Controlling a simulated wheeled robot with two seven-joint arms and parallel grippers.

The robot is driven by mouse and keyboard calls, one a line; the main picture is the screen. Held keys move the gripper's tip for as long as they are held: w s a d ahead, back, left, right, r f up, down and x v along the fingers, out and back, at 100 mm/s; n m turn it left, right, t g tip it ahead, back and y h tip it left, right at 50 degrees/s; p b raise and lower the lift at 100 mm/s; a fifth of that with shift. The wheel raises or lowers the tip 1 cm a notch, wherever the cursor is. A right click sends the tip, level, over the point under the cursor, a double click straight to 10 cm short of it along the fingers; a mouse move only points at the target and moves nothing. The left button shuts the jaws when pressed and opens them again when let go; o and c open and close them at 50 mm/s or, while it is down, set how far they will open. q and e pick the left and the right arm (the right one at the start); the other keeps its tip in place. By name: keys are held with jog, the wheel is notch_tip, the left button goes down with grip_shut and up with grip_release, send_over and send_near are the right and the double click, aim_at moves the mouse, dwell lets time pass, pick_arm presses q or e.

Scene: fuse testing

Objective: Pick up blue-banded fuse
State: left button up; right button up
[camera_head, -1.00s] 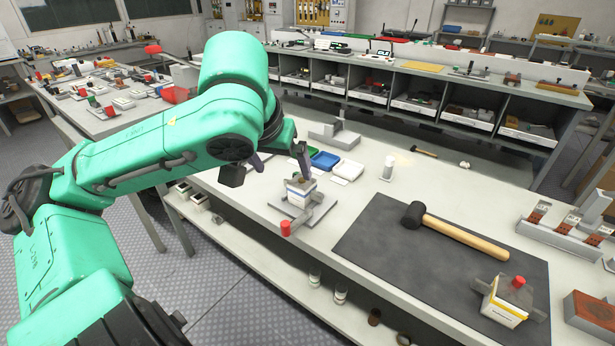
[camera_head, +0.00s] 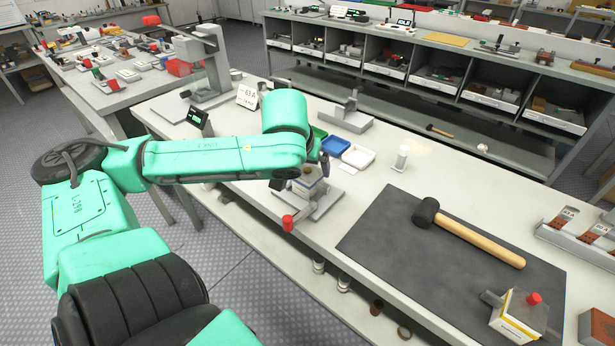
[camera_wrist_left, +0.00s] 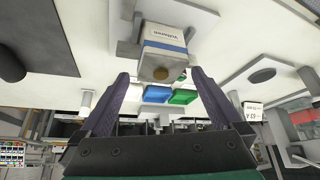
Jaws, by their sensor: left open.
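The blue-banded fuse (camera_wrist_left: 165,44) is a white block with a blue band and a dull brownish end cap. It sits in a grey fixture with a red-knobbed lever (camera_head: 288,222) on the bench. In the head view the fuse (camera_head: 309,186) is partly covered by my left arm. My left gripper (camera_wrist_left: 160,75) is open and empty. In the wrist view its two dark fingers point toward the fuse, with the fuse's capped end between and just beyond the tips. In the head view the fingers (camera_head: 323,168) show only partly, close by the fuse. My right gripper is out of view.
Blue (camera_head: 335,147) and white (camera_head: 358,157) trays stand behind the fixture. A grey stand (camera_head: 205,75) and small displays are at the left.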

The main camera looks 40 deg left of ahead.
pick_arm(q)
jog(key=shift+w+a+f, duration=0.15)
jog(key=shift+w+f, duration=0.25)
jog(key=shift+f, duration=0.2)
jog(key=shift+s+r, duration=0.1)
grip_shut()
jog(key=shift+r, duration=0.1)
jog(key=shift+r, duration=0.1)
